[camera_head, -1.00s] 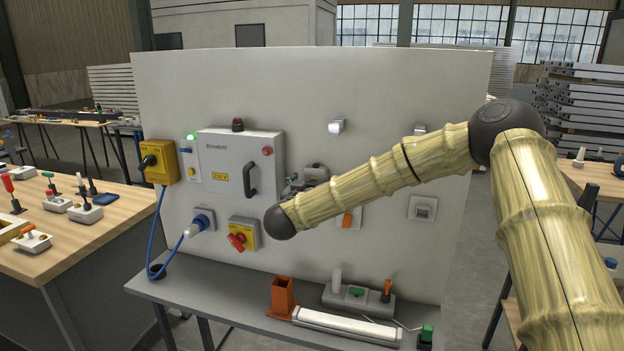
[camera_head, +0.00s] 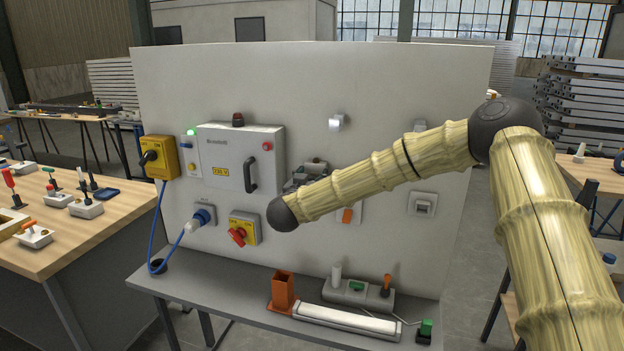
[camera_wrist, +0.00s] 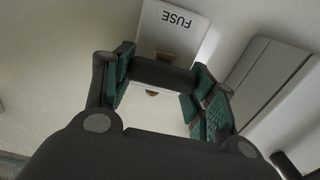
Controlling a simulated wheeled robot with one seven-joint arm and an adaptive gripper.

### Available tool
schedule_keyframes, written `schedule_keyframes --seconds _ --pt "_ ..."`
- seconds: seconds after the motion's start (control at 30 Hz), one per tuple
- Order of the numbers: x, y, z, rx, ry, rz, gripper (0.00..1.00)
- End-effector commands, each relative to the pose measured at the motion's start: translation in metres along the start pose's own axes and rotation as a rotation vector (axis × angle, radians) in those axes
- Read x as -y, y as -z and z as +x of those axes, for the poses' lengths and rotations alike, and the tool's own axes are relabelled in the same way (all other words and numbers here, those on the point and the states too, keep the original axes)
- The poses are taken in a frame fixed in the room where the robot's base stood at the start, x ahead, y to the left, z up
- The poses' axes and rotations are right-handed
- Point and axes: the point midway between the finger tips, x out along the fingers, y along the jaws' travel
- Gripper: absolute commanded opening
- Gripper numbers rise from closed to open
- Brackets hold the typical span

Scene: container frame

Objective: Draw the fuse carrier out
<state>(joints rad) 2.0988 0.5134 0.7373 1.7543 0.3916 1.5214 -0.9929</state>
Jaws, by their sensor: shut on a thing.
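The fuse carrier (camera_wrist: 165,72) shows in the wrist view as a dark rounded bar across my gripper (camera_wrist: 160,76). The green-padded fingers are closed on its two ends. A pale plate marked FUSE (camera_wrist: 178,20) lies just beyond it. A small brown part (camera_wrist: 152,93) shows beside the bar. I cannot tell how far the carrier stands out from its holder. In the head view my forearm covers most of that place; only grey parts show behind it, and the carrier cannot be made out.
The upright panel (camera_head: 400,80) carries a grey cabinet (camera_head: 222,165) with a black handle, a yellow rotary switch (camera_head: 159,158), a red-handled switch (camera_head: 243,230) and a blue socket (camera_head: 203,217).

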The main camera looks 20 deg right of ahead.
Motion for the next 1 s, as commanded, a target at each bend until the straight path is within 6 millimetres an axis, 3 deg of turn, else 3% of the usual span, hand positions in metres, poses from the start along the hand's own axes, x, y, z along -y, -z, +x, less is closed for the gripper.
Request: schedule_keyframes --seconds 0.3,0.57,0.6,0.7,1.0 --pt "0.0 0.0 -0.028 -0.001 0.0 -0.002 0.13" --pt "0.0 -0.002 -0.03 0.002 0.0 -0.001 0.13" --pt "0.0 -0.002 -0.03 0.003 0.0 -0.001 0.58" --pt "0.001 -0.002 -0.03 0.002 0.0 -0.001 0.76" --pt "0.0 -0.001 -0.029 0.001 0.0 -0.001 0.79"
